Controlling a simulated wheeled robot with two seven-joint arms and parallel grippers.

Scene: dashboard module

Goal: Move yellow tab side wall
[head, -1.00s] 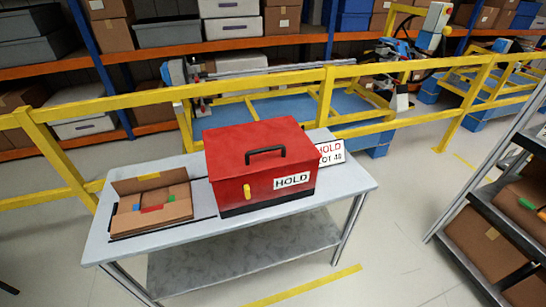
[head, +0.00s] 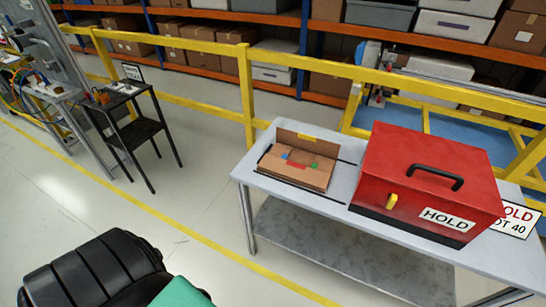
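A cardboard carton (head: 300,180) lies on the grey table, left of the red box. Its back side wall stands up and bears a yellow tab (head: 307,138). A blue tab (head: 284,156), a red tab (head: 295,164) and a green tab (head: 314,166) show on its lower, folded-in part. Neither of my grippers shows in the head view. A black ribbed part with a teal piece at the bottom left looks like part of my own arm, well short of the table.
A red box (head: 430,185) with a black handle, yellow latch and HOLD label fills the table's right. A yellow rail (head: 250,100) runs behind the table (head: 260,150). A small black stand (head: 135,130) is at left; floor between is clear.

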